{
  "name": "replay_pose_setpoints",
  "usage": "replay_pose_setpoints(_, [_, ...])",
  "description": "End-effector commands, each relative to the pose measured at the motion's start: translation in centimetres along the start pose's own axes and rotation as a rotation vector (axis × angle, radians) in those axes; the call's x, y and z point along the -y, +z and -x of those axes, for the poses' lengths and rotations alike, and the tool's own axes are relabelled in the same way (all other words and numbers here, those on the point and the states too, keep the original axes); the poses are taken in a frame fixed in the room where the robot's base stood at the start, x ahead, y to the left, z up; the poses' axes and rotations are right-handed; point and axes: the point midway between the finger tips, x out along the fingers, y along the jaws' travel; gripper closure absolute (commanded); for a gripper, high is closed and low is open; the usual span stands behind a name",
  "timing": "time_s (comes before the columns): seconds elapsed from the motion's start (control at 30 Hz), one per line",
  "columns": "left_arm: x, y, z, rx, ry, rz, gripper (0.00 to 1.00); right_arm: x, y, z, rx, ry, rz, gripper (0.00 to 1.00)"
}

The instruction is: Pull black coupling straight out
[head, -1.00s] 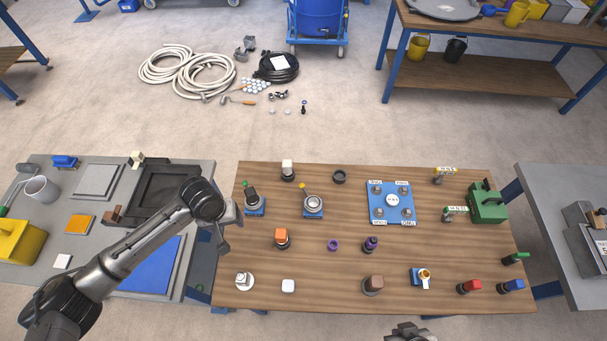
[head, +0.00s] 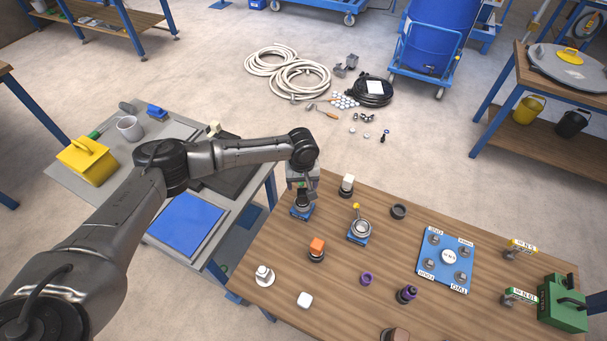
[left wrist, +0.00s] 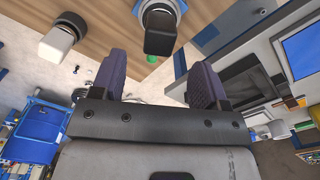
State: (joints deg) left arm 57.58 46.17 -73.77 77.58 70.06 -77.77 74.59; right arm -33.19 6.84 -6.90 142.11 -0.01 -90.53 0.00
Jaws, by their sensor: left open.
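The black coupling (head: 303,199) stands on a small blue base (head: 300,213) at the table's left edge in the head view, partly hidden by my left gripper (head: 303,186). In the left wrist view the coupling (left wrist: 160,32) is a dark block on a round grey mount, with a green spot near its end. My left gripper (left wrist: 158,70) is open, its two dark purple fingers spread. The coupling lies ahead of the gap between the fingertips, and I see no contact. My right gripper is not in view.
On the wooden table (head: 345,275), a white-topped knob (head: 347,184), a ring fitting on a blue base (head: 359,231) and an orange-topped knob (head: 317,248) stand nearby. The grey bench with a blue panel (head: 187,224) lies left, across a gap.

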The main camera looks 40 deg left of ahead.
Motion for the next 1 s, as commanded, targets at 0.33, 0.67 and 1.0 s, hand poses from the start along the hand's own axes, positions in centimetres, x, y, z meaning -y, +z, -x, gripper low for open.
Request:
replay_pose_setpoints(0.33, [0.0, 0.0, -5.3, 0.0, -0.001, -0.001, 0.32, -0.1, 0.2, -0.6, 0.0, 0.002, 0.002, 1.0])
replay_pose_setpoints(0.67, [-0.1, 0.0, -7.2, 0.0, 0.0, -0.002, 0.32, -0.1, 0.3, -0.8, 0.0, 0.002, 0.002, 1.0])
replay_pose_setpoints(1.0, [0.0, 0.0, -7.3, 0.0, 0.0, -0.002, 0.34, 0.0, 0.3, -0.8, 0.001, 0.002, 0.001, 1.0])
